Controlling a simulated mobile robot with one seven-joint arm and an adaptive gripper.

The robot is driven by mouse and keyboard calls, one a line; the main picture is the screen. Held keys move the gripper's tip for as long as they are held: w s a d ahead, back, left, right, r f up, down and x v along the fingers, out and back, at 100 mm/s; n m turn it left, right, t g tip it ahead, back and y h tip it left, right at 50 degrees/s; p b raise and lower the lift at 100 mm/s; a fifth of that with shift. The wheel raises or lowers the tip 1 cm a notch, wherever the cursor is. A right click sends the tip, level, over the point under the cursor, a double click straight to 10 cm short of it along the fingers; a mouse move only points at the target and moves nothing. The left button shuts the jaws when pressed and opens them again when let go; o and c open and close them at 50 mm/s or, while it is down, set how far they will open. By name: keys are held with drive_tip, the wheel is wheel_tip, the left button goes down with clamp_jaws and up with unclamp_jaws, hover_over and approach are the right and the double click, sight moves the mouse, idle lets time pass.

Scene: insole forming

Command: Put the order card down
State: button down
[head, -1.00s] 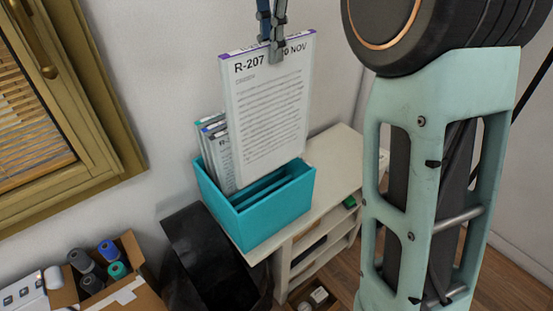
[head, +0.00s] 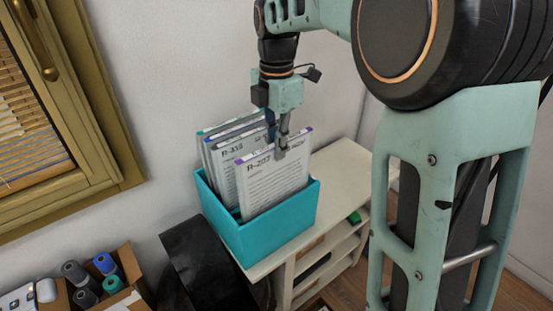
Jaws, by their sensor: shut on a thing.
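The order card (head: 272,183) is a white printed sheet with purple corners, marked R-207. It stands a little tilted in the front of the teal box (head: 275,225), its lower part hidden behind the box's front wall. My gripper (head: 281,150) points down and is shut on the card's top edge. Other cards (head: 225,160) with teal and purple corners stand behind it in the box.
The teal box sits on a cream shelf unit (head: 340,160) by the wall. A cardboard box (head: 128,262) with several spools is at lower left, below a window (head: 60,120).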

drive_tip(key=shift+f, duration=1.9)
drive_tip(key=c, duration=2)
unclamp_jaws()
wheel_tip(320, 180, up, 12)
drive_tip(key=shift+r+p, duration=0.1)
drive_tip(key=shift+p, duration=0.3)
